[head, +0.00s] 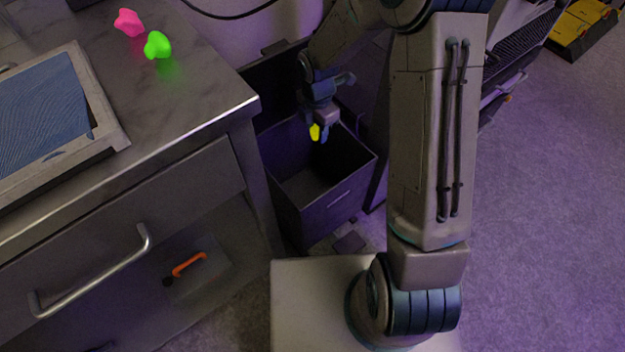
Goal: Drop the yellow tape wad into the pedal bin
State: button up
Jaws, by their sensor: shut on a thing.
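The yellow tape wad (315,132) is a small bright lump in my gripper (319,133), which is shut on it. My gripper points down and holds the wad over the opening of the pedal bin (319,216). The bin is a dark, square-sided container with its lid (275,88) raised at the back. It stands on the floor to the right of the counter. Its inside looks empty where I can see it. The exact height of the wad relative to the rim is hard to tell.
A pink wad (129,22) and a green wad (158,45) lie on the metal counter (190,95), beside a framed blue panel (45,110). The counter's corner is close to the bin's left side. Open floor (555,220) lies to the right.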

jog(key=shift+a+f+b, duration=0.1)
jog(key=shift+f+b, duration=0.25)
jog(key=shift+f, duration=0.2)
notch_tip(320, 180, down, 6)
jog(key=b, duration=0.5)
jog(key=shift+r, duration=0.2)
jog(key=o, duration=1)
notch_tip(320, 180, up, 14)
jog(key=p, duration=0.5)
jog(key=shift+p, duration=0.35)
